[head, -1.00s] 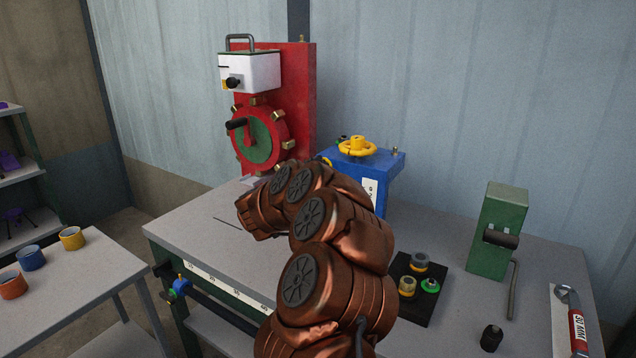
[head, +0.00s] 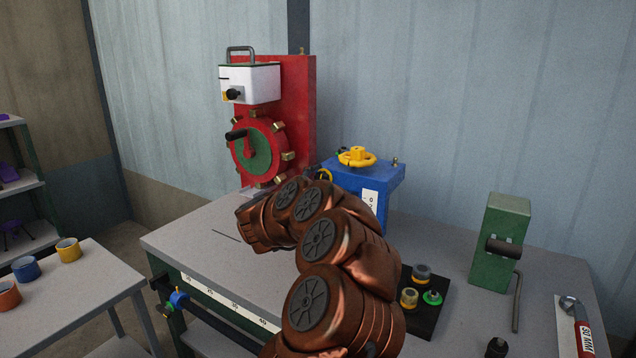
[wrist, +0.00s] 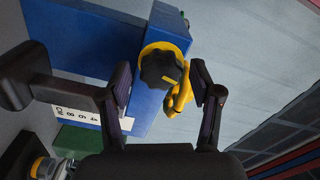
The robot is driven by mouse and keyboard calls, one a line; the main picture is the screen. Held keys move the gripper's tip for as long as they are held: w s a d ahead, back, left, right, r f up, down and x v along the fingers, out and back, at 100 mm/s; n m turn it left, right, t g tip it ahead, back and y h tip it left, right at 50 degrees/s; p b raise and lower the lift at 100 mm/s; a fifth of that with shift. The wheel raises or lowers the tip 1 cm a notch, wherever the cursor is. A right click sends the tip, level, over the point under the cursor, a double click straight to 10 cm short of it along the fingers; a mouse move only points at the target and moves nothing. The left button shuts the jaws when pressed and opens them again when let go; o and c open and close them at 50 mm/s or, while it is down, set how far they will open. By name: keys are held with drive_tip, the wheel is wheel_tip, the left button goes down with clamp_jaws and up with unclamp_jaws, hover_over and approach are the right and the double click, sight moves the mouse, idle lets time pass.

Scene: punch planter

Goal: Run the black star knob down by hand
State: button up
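The black star knob (wrist: 160,68) sits in front of a yellow ring on the blue machine (wrist: 160,25) in the wrist view. My gripper (wrist: 160,76) is open, with one dark finger on each side of the knob and a visible gap to each. The knob is between the fingertips, and nothing is held. In the head view the blue machine (head: 375,185) stands on the bench behind my copper arm. Part of the yellow ring (head: 326,177) shows there at its left side. My arm hides most of my gripper, and I cannot make out the knob there.
A yellow handwheel (head: 357,157) tops the blue machine. The red machine (head: 298,100) stands at the back left. The bench's left front (head: 190,240) is clear.

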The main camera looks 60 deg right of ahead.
drive_tip(key=shift+o, duration=0.2)
drive_tip(key=a, duration=1.2)
drive_tip(key=shift+s, duration=0.2)
